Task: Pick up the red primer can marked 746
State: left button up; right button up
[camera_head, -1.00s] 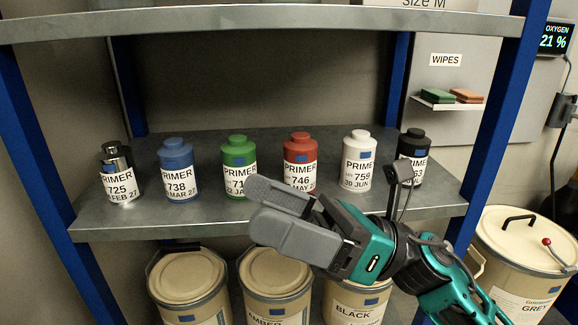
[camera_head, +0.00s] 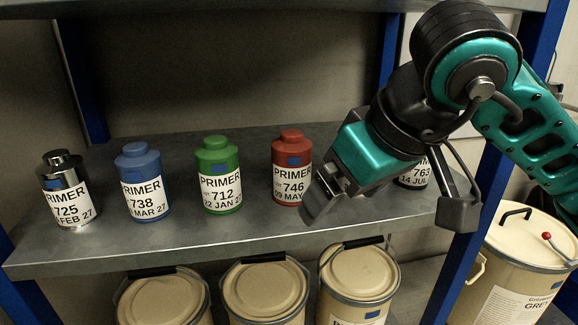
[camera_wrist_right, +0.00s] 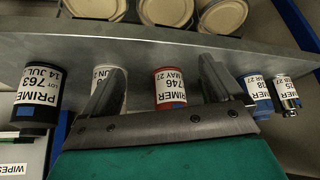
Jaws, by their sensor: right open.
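The red primer can marked 746 (camera_head: 291,160) stands upright on the grey metal shelf (camera_head: 240,232), between the green can and my right gripper. My right gripper (camera_head: 318,200) is open and empty, just right of and in front of the red can in the head view. In the right wrist view, the red can (camera_wrist_right: 168,88) shows between the two fingers (camera_wrist_right: 170,92), ahead of them and not held. My left gripper is not in view.
A green can 712 (camera_head: 218,178), a blue can 738 (camera_head: 143,183) and a silver can 725 (camera_head: 67,190) stand to the left. A black can 763 (camera_head: 412,178) is partly hidden by my arm. A white can (camera_wrist_right: 107,90) shows beside a finger. Drums (camera_head: 265,290) stand below.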

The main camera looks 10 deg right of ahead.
aim_at(295, 165)
jog(key=w, duration=0.1)
jog(key=w+a, duration=0.1)
jog(key=w, duration=0.1)
jog(key=w+a, duration=0.1)
jog(key=w, duration=0.1)
jog(key=shift+p, duration=0.35)
jog(key=w, duration=0.1)
jog(key=w+a, duration=0.1)
jog(key=w, duration=0.1)
jog(key=w+a+p, duration=0.1)
jog(key=shift+w+f, duration=0.25)
jog(key=shift+f, duration=0.3)
jog(key=shift+c, duration=0.3)
jog(key=c, duration=1.2)
